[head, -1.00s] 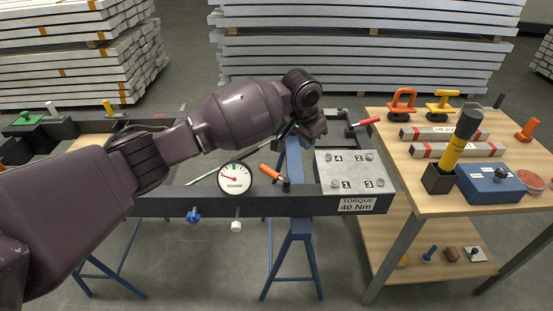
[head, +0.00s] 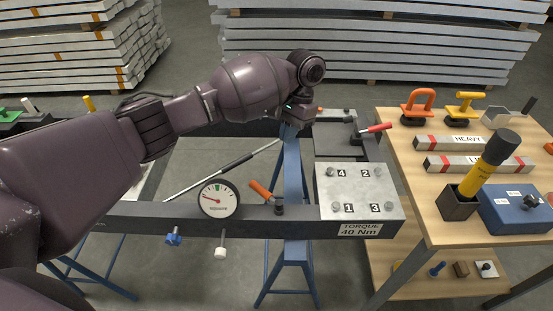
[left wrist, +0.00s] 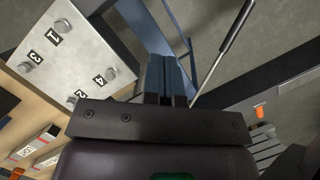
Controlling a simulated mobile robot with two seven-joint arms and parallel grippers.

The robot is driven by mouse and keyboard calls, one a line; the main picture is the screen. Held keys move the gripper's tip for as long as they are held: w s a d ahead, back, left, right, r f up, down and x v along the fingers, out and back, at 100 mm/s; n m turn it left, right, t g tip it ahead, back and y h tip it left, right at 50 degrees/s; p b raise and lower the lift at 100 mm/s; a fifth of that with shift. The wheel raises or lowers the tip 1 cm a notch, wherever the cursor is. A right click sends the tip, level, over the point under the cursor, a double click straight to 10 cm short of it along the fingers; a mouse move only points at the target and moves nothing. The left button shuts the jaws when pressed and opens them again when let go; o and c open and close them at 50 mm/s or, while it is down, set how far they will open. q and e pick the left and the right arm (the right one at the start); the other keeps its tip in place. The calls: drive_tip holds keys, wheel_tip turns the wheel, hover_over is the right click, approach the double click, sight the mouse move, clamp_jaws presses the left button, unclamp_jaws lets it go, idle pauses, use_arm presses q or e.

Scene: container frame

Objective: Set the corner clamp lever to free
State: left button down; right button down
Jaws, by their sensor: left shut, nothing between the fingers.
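A red-handled lever (head: 375,129) sits at the frame's far right corner, its handle pointing right. An orange-handled lever (head: 261,190) stands tilted on the front rail beside the gauge. I cannot tell from any marking which is the corner clamp lever. My left gripper (head: 291,125) is over the far part of the frame, left of the red-handled lever and apart from it; my wrist partly hides it. In the left wrist view its fingers (left wrist: 166,82) are together and empty. A small orange piece (left wrist: 259,111) shows beyond a dark rail there. My right gripper is out of view.
A numbered bolt plate (head: 360,190) is at the frame's right, and a round gauge (head: 218,199) is on the front rail. A wooden bench (head: 420,200) at right carries bars, a blue box (head: 515,208) and a yellow-handled tool (head: 485,170). A thin rod crosses the frame's open middle.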

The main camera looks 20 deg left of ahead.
sight(265, 194)
use_arm(q)
drive_tip(key=s+a+f, duration=0.3)
drive_tip(key=s+f, duration=0.3)
drive_tip(key=f, duration=0.4)
drive_tip(key=shift+s+b, duration=0.25)
drive_tip(key=shift+b, duration=0.1)
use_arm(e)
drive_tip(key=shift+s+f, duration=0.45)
